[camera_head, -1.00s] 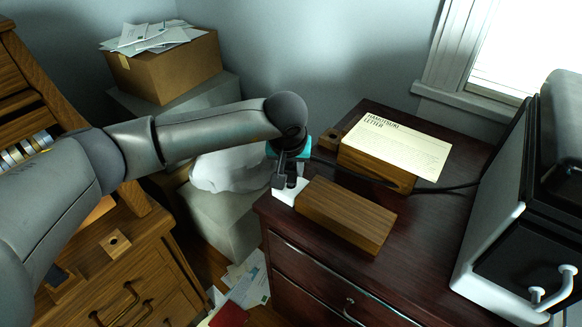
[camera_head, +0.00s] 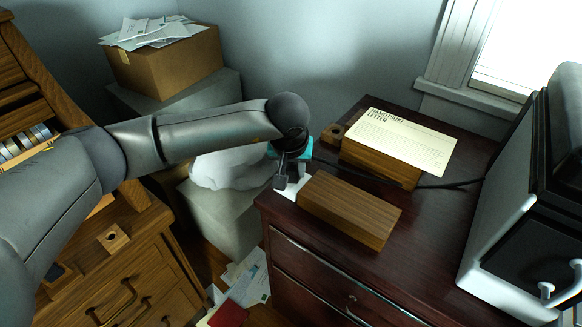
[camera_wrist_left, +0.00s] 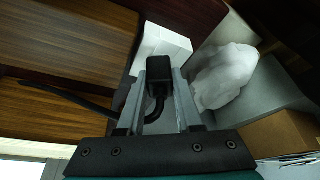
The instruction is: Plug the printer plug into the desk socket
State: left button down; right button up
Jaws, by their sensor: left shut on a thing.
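My left gripper (camera_head: 285,174) is shut on the black printer plug (camera_wrist_left: 158,74) near the left corner of the dark red desk. The plug's black cable (camera_wrist_left: 156,106) curves away between the fingers. The white desk socket (camera_wrist_left: 163,43) is just beyond the plug in the wrist view. It also shows in the head view (camera_head: 294,187), at the left end of a wooden block, partly hidden by the gripper. I cannot tell whether the plug touches the socket. My right gripper is not in view.
A wooden block (camera_head: 350,209) lies beside the socket. Behind it is another block with a letter (camera_head: 396,139) on top. A cable (camera_head: 440,186) runs right towards the black and white printer (camera_head: 510,200). A white bag (camera_head: 225,170) is left of the desk.

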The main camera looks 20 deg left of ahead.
pick_arm(q)
jog(key=c, duration=0.5)
grip_release()
jog(key=shift+s+a+f, duration=0.1)
jog(key=shift+a+f, duration=0.15)
jog(key=shift+f, duration=0.2)
jog(key=shift+d, duration=0.1)
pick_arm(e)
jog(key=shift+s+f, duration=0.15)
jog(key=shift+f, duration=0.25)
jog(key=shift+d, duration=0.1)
